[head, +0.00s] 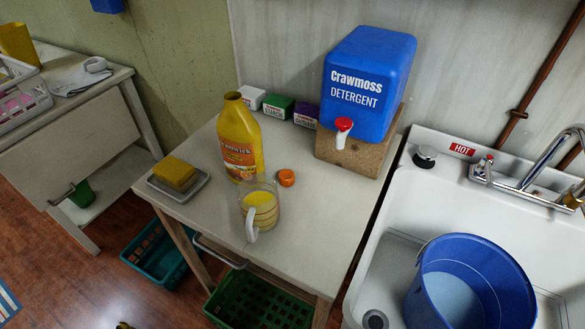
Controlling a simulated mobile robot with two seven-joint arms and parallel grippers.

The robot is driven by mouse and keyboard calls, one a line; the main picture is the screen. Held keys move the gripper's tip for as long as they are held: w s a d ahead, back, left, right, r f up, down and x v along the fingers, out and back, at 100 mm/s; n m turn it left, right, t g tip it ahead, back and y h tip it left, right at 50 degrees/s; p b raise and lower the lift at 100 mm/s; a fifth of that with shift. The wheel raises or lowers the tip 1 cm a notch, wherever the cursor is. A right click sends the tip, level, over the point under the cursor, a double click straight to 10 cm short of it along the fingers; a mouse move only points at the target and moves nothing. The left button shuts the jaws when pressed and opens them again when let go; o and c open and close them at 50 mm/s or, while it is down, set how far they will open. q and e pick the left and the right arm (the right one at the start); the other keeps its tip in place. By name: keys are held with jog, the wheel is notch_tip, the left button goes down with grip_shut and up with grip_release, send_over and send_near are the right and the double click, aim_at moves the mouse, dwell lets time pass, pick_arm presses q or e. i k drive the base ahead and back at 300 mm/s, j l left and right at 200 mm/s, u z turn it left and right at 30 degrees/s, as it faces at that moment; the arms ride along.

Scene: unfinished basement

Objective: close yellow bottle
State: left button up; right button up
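The yellow bottle (240,132) stands upright on the small table, with an orange label on its front. Its neck is open, with no cap on it. An orange cap (287,178) lies on the tabletop to the right of the bottle, apart from it. A small dark and yellow shape (125,325) at the bottom edge may be the tip of my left gripper. Too little of it shows to tell its state. My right gripper is not in view. Neither bottle nor cap is touched by a gripper.
A clear mug (262,212) with yellow liquid stands in front of the bottle. A sponge on a tray (200,185) is left. Small boxes (279,107) and a blue detergent container (365,85) stand behind. A sink (400,185) with a blue bucket (470,285) is right. The table's front right is clear.

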aim_at(239, 134)
jog(key=k+j+u, duration=0.45)
jog(key=j, duration=0.35)
jog(key=k+j+u, duration=0.2)
jog(key=k+j, duration=0.15)
jog(key=j, duration=0.1)
